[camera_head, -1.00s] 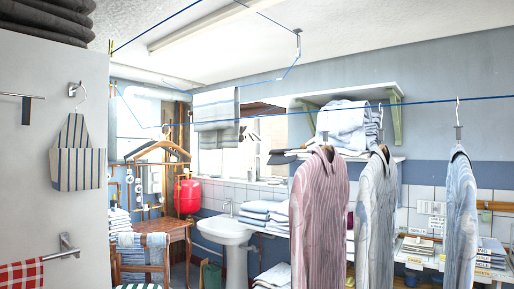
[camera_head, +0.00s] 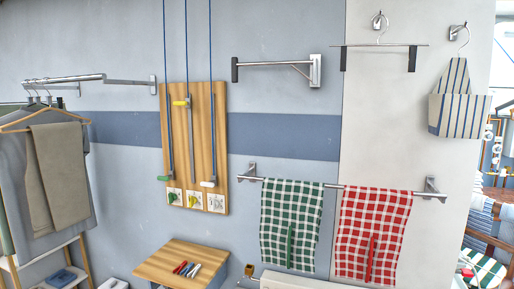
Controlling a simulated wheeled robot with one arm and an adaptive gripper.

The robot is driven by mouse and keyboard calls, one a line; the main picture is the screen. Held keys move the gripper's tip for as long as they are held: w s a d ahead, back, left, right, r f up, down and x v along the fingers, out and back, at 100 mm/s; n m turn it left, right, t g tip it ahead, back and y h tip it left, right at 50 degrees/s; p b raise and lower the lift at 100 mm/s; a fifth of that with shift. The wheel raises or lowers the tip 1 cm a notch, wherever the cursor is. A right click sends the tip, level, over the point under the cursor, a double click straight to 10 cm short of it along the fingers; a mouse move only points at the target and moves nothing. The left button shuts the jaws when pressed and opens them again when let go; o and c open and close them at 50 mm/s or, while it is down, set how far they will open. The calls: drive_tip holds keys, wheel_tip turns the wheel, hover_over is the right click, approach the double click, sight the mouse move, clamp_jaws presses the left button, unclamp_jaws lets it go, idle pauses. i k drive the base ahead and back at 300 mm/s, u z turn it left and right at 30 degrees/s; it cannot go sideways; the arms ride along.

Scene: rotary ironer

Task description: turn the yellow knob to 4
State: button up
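A wooden board (camera_head: 205,140) hangs on the blue-grey wall, left of the middle in the head view. Along its lower edge sit three small white dial plates, the left one (camera_head: 174,197), the middle one (camera_head: 194,200) and the right one (camera_head: 216,203). The left plate bears a greenish knob; the knob on the middle plate looks yellowish, but it is too small to be sure. Numbers and pointer positions cannot be read. Higher on the board is a yellow handle (camera_head: 181,103) on a cord track. My gripper is not in view.
A green handle (camera_head: 164,178) and a white handle (camera_head: 208,184) sit lower on the board. A small wooden table (camera_head: 184,263) with several pens stands below it. A rail with green (camera_head: 291,225) and red (camera_head: 372,235) checked towels is to the right; hanging clothes (camera_head: 55,170) are left.

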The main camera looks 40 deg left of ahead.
sight(193, 200)
drive_tip(key=u, duration=1.8)
drive_tip(key=i, duration=1.15)
drive_tip(key=u, duration=1.15)
drive_tip(key=i, duration=0.55)
drive_tip(key=u, duration=0.6)
